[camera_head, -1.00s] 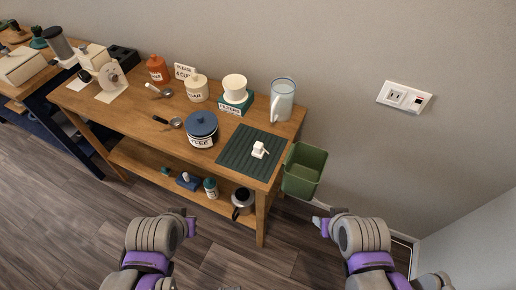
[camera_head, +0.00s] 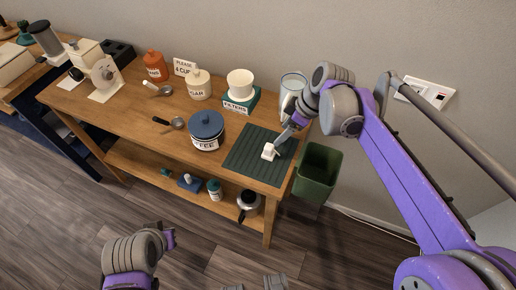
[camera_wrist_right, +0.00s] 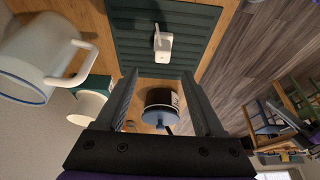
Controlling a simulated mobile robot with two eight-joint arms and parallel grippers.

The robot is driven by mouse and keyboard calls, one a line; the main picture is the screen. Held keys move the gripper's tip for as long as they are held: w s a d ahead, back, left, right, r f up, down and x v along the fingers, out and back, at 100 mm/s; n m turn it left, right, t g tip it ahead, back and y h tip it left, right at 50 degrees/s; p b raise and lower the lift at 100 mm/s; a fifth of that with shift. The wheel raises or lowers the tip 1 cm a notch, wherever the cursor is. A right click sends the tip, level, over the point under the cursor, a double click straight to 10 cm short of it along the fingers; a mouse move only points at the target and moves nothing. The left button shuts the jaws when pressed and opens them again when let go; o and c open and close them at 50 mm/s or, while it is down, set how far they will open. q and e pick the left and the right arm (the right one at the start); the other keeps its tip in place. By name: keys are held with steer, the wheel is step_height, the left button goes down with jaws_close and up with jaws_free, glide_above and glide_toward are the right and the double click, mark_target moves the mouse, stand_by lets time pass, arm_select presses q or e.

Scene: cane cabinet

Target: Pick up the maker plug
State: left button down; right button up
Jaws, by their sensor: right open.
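The maker plug, a small white block-like plug (camera_head: 268,152), lies on the dark green ribbed mat (camera_head: 240,164) at the table's right end. In the right wrist view the plug (camera_wrist_right: 162,42) shows on the mat, beyond the fingertips and roughly centred between them. My right gripper (camera_head: 287,136) is just above the mat, close to the plug on its upper right. In the wrist view its two dark fingers (camera_wrist_right: 159,82) are apart with nothing between them. My left gripper (camera_head: 170,239) is low at the front, away from the table; its jaws are unclear.
A glass pitcher (camera_head: 291,88) stands right behind my right gripper. A blue-lidded coffee canister (camera_head: 206,131) stands left of the mat. A filters box (camera_head: 242,103) with a white cup is behind. A green bin (camera_head: 318,172) is beside the table's right end.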

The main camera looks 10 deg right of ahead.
mark_target(270, 147)
steer(key=x, duration=0.4)
steer(key=shift+a+f, duration=0.1)
steer(key=shift+f, duration=0.25)
steer(key=x, duration=0.5)
steer(key=shift+a+f+b, duration=0.3)
steer(key=shift+b, duration=0.05)
jaws_close()
